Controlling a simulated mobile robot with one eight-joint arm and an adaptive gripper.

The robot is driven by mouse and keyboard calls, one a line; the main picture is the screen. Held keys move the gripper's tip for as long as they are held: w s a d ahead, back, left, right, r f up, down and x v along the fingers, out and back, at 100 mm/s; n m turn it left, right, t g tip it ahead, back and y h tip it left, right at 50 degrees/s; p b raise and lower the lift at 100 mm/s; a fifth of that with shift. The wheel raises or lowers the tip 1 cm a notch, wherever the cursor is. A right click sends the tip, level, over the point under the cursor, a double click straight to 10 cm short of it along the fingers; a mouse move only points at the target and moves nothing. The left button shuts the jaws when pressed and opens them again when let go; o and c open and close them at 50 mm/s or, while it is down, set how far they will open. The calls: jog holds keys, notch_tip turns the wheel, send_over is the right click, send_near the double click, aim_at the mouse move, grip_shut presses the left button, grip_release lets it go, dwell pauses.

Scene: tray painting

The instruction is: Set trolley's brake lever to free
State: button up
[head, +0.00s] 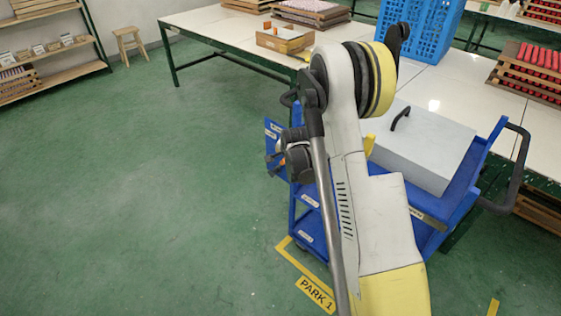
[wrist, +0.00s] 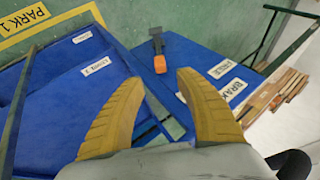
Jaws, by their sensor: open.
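The blue trolley (head: 305,220) stands at the floor mark, partly hidden behind my arm in the head view. In the wrist view its blue side plate (wrist: 195,50) carries the brake lever (wrist: 160,62), a dark stem with an orange end. The orange end points toward my gripper. White labels reading FREE (wrist: 222,68) and what looks like BRAKE (wrist: 237,88) lie to its right. I cannot tell which setting the lever is at. My gripper (wrist: 156,76) is open, its yellow fingers apart on either side of the lever's line, with nothing visibly held.
A grey box (head: 425,145) with a black handle sits on the trolley top. White worktables (head: 455,85) stand behind, with a blue crate (head: 420,25). A yellow PARK 1 mark (head: 315,293) is on the floor. The green floor to the left is clear.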

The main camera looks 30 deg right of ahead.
aim_at(280, 166)
jog(key=b+x, duration=0.3)
jog(key=x, duration=0.6)
jog(key=shift+w+f, duration=0.1)
jog(key=shift+f, duration=0.05)
grip_shut()
